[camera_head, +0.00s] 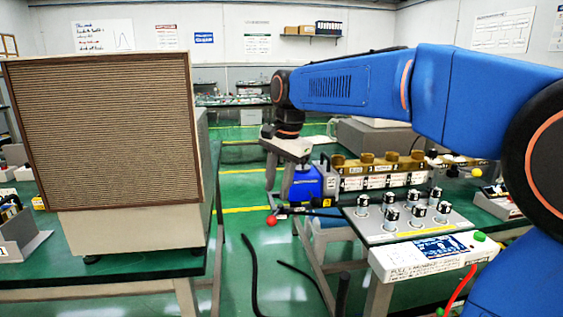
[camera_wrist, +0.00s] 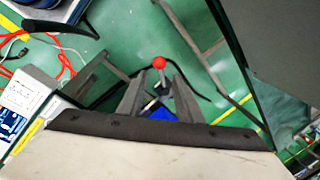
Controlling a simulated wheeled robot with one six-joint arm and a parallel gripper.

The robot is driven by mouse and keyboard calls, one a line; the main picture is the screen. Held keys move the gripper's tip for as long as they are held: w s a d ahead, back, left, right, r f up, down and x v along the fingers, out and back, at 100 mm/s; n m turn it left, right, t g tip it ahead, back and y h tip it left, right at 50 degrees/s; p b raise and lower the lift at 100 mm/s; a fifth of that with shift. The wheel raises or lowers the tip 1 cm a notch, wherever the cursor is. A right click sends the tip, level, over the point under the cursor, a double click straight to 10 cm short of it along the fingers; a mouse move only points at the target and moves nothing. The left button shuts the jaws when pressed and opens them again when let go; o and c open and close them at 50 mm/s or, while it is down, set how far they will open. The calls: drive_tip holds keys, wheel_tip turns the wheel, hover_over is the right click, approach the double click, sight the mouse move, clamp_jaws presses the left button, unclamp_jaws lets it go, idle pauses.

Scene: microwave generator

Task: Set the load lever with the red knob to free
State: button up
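The red knob (camera_head: 271,221) sits at the left end of a dark lever that sticks out sideways from the left side of the bench. My gripper (camera_head: 278,192) points down just above the knob, its two grey fingers apart and empty. In the wrist view the red knob (camera_wrist: 159,62) shows in line with the gap between the fingertips of my gripper (camera_wrist: 159,80), slightly beyond them. The knob appears apart from both fingers. The lever's pivot and any position markings are not readable.
A large box with a brown slatted front (camera_head: 110,130) stands on a table at the left. A panel with several black-topped knobs (camera_head: 415,222) and a green button (camera_head: 479,237) is to the right. A blue device (camera_head: 306,185) is behind my gripper.

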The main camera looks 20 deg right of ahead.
wheel_tip(320, 180, up, 7)
drive_tip(key=s, duration=0.1)
drive_tip(key=shift+d+r, duration=0.2)
drive_tip(key=shift+d, duration=0.25)
drive_tip(key=shift+s, duration=0.1)
drive_tip(key=s+d+f+n+t, duration=0.1)
drive_tip(key=s+d+f+n, duration=0.2)
drive_tip(key=s+f, duration=0.5)
drive_tip(key=s+d+f+n+t, duration=0.1)
drive_tip(key=s+d+f+n, duration=0.3)
drive_tip(key=s+f, duration=0.4)
drive_tip(key=s+d+f+n+t+h, duration=0.1)
drive_tip(key=s+d+f+n, duration=0.2)
drive_tip(key=s+f, duration=0.5)
drive_tip(key=s+d, duration=0.1)
drive_tip(key=s, duration=0.1)
drive_tip(key=shift+s+n, duration=0.35)
drive_tip(key=shift+n, duration=0.05)
